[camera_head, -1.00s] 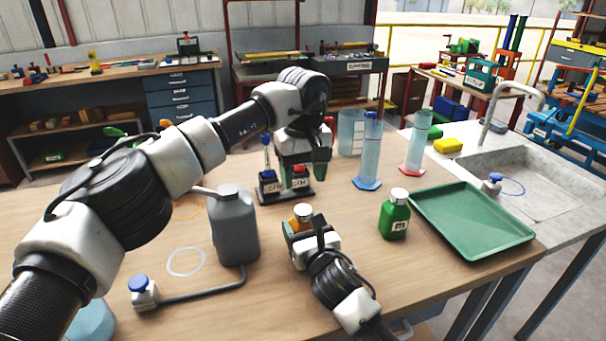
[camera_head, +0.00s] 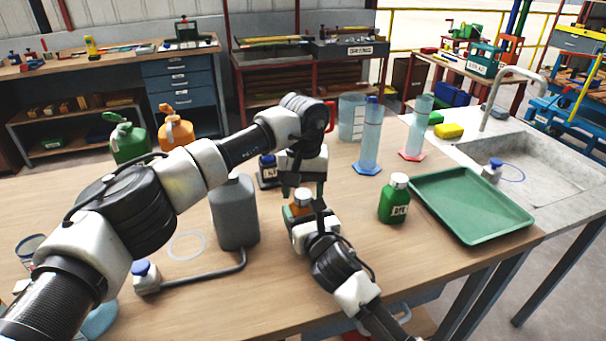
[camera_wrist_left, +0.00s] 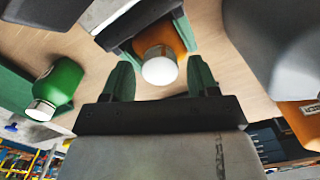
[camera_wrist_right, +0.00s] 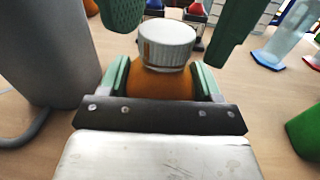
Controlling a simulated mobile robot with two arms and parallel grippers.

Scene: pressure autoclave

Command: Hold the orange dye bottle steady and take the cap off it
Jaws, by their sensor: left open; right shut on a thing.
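The orange dye bottle (camera_wrist_right: 162,85) stands upright on the wooden table with a ribbed white-grey cap (camera_wrist_right: 166,45) on it. My right gripper (camera_head: 302,212) is shut around the bottle's body from the near side, as the right wrist view shows. My left gripper (camera_head: 304,186) points down above the bottle, open. Its green fingers (camera_wrist_left: 160,78) stand to either side of the cap (camera_wrist_left: 160,70) in the left wrist view, apart from it. The bottle's lower body is hidden by my right gripper.
A green bottle (camera_head: 394,200) with a white cap stands to the right, beside a green tray (camera_head: 470,205). A grey container (camera_head: 234,212) with a hose stands close on the left. Two cylinders (camera_head: 368,140) (camera_head: 417,130) stand behind. The front right of the table is clear.

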